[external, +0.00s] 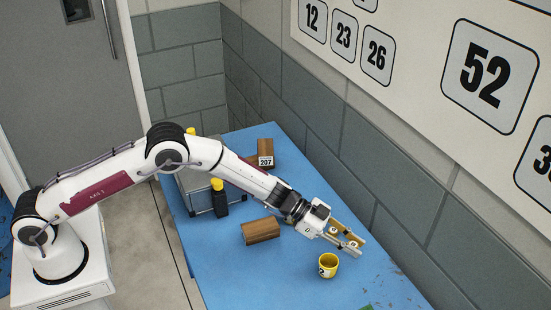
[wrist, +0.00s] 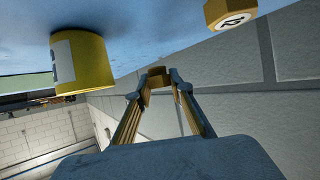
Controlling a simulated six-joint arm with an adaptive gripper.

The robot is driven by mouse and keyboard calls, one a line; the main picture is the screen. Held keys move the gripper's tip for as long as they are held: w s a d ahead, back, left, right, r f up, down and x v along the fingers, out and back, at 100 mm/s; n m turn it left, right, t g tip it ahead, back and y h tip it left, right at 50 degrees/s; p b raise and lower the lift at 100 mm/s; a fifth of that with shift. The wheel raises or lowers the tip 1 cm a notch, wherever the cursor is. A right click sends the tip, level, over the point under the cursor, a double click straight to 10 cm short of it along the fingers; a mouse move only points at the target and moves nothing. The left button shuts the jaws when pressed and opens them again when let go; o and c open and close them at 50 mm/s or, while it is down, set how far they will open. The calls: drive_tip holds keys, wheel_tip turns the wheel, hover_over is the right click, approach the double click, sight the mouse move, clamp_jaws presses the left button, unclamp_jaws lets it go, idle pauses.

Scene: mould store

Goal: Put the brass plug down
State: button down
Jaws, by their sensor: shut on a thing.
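My gripper (external: 352,248) is low over the right part of the blue table, just right of a small yellow cup. In the wrist view, its two fingers (wrist: 158,80) converge on a small brass-coloured piece (wrist: 159,77), which looks like the brass plug. Only part of this piece shows between the fingertips. I cannot tell whether it touches the table.
The yellow cup (external: 328,268) bears a label and is close to my gripper, also in the wrist view (wrist: 95,65). A labelled yellow hexagonal piece (wrist: 222,10) is on the other side. Wooden blocks (external: 261,231) and a yellow-capped black bottle (external: 220,202) stand left; the wall is right.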

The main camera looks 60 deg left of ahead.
sight(367, 267)
drive_tip(key=shift+f, duration=0.1)
drive_tip(key=shift+f, duration=1.75)
drive_tip(key=shift+f, duration=0.1)
drive_tip(key=c, duration=2)
unclamp_jaws()
drive_tip(key=shift+c, duration=0.2)
drive_tip(key=shift+v, duration=1.65)
wheel_tip(367, 267, up, 7)
drive_tip(key=shift+w+d, duration=0.1)
